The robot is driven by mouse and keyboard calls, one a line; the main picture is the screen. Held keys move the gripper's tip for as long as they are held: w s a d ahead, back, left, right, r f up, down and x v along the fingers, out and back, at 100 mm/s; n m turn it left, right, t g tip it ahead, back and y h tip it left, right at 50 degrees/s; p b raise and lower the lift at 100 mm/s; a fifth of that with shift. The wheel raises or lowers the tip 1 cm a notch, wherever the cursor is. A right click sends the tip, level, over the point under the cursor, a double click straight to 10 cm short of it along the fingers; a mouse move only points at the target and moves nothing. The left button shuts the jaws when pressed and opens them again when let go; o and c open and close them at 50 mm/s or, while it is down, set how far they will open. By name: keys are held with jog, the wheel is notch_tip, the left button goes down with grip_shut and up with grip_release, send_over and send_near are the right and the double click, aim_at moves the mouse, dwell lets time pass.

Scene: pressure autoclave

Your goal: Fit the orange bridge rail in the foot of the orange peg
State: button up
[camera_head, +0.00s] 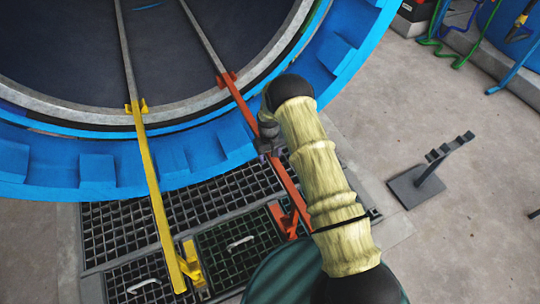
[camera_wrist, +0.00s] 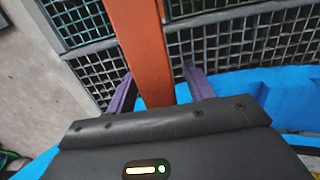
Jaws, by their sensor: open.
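The orange bridge rail (camera_head: 243,105) runs from an orange bracket (camera_head: 227,79) at the autoclave mouth down toward the floor grating. The orange peg (camera_head: 288,219) stands on the grating by the rail's lower end. My arm partly covers that end, so I cannot tell whether the rail sits in the foot. My gripper (camera_head: 268,138) is at the rail's upper-middle stretch, partly hidden by my arm. In the wrist view, the rail (camera_wrist: 142,45) passes between the two purple fingers of my gripper (camera_wrist: 160,88), which are open with gaps beside the rail.
A yellow rail (camera_head: 155,190) runs parallel at left, its lower end at a yellow peg (camera_head: 193,262). The blue autoclave rim (camera_head: 100,170) lies behind. A dark grey stand (camera_head: 417,185) is on the floor at right.

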notch_tip(320, 180, up, 17)
jog(key=p, duration=0.3)
jog(key=shift+w+a+r+p, duration=0.15)
jog(key=shift+w+r+p, duration=0.05)
jog(key=shift+w+p, duration=0.15)
dwell(0.6)
jog(key=s+d+r+m+t, duration=0.1)
jog(key=s+d+r, duration=0.3)
jog(key=s+r, duration=0.25)
jog(key=s+d+r+m+t, duration=0.1)
jog(key=s+d+r, duration=0.35)
jog(key=r, duration=0.35)
jog(key=s+d+r+m+t, duration=0.1)
jog(key=s+d+r, duration=0.1)
jog(key=s, duration=0.6)
jog(key=s+d+r+m, duration=0.2)
jog(key=s+r, duration=0.1)
jog(key=s, duration=0.5)
jog(key=w+p+v, duration=0.2)
jog(key=p+v, duration=1.1)
jog(key=w+r+p+v, duration=0.1)
jog(key=w+p+v, duration=0.2)
jog(key=p+v, duration=1)
jog(key=shift+w+d+r+p, duration=0.2)
jog(key=shift+w+d+p, duration=0.15)
jog(key=shift+p, duration=0.3)
